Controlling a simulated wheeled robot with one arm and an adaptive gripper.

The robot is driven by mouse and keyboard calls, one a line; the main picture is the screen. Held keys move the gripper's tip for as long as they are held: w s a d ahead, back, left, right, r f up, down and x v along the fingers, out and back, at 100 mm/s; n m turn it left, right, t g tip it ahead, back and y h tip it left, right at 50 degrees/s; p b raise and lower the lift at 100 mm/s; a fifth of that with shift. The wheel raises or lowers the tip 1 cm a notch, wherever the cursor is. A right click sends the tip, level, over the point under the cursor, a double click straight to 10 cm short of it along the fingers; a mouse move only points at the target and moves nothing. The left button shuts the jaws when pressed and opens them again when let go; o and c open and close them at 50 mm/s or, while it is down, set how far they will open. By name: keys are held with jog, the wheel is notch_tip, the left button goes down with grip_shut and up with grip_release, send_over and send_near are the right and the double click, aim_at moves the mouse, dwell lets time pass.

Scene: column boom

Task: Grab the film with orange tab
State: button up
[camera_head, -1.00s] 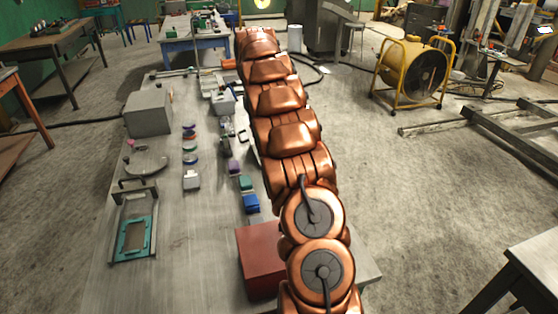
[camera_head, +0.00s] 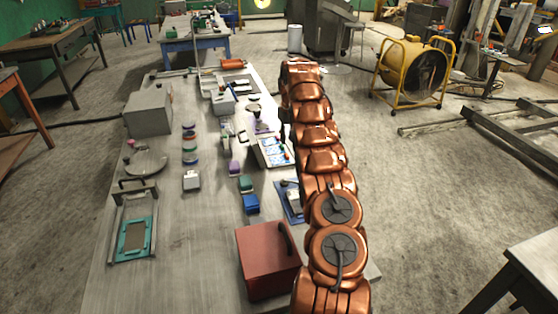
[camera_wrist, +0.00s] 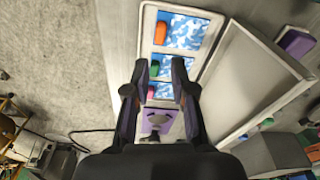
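The film with the orange tab is a blue-and-white patterned piece (camera_wrist: 189,31) at the top of the wrist view, with its orange tab (camera_wrist: 161,33) on the left. It lies in a pale tray (camera_wrist: 148,22). A film with a green tab (camera_wrist: 154,69) and one with a pink tab (camera_wrist: 151,92) lie below it in that view. My gripper (camera_wrist: 159,62) is open and empty, its fingertips spread over the green-tab film, below the orange tab in the picture. In the head view the tray (camera_head: 262,153) is beside my arm; my gripper is not clearly seen there.
A purple piece (camera_wrist: 158,120) shows between my fingers. A pale framed panel (camera_wrist: 250,85) stands right of the tray in the wrist view. In the head view, a red box (camera_head: 267,262), a grey box (camera_head: 148,112) and several small coloured items share the table (camera_head: 190,240).

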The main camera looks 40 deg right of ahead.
aim_at(286, 154)
jog(key=shift+w+f+p, duration=0.1)
jog(key=shift+f+p, duration=1.3)
jog(key=shift+f, duration=2.2)
jog(key=shift+c, duration=0.4)
grip_shut()
